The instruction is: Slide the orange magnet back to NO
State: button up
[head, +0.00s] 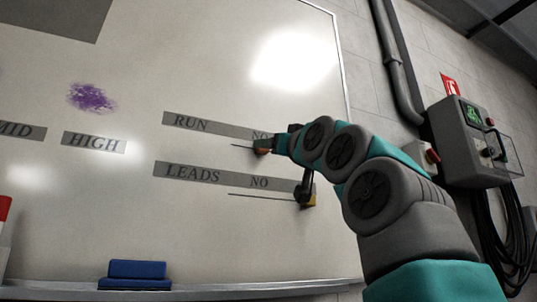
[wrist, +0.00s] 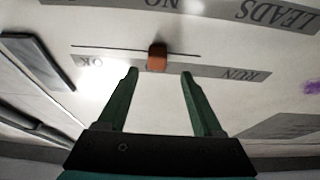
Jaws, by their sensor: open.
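The orange magnet (wrist: 157,58) is on the whiteboard's RUN row, on a thin dark slide line (wrist: 105,48). The wrist view is upside down: OK (wrist: 91,62) is left of the magnet and RUN (wrist: 240,73) is right of it. In the head view the magnet (head: 262,150) shows just below the NO label (head: 261,136), beside my gripper (head: 282,145). In the wrist view my gripper (wrist: 159,74) is open and empty, with its fingers on either side of the magnet in the picture. I cannot tell the exact gap to the board.
Below is the LEADS row (head: 194,172) with a yellow magnet (head: 309,201) and dark handle at its right. A blue eraser (head: 137,270) rests on the bottom ledge (head: 220,291). A grey control box (head: 455,140) is on the wall at right.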

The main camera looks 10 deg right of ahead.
jog(key=shift+b+v, duration=0.3)
jog(key=shift+v, duration=0.9)
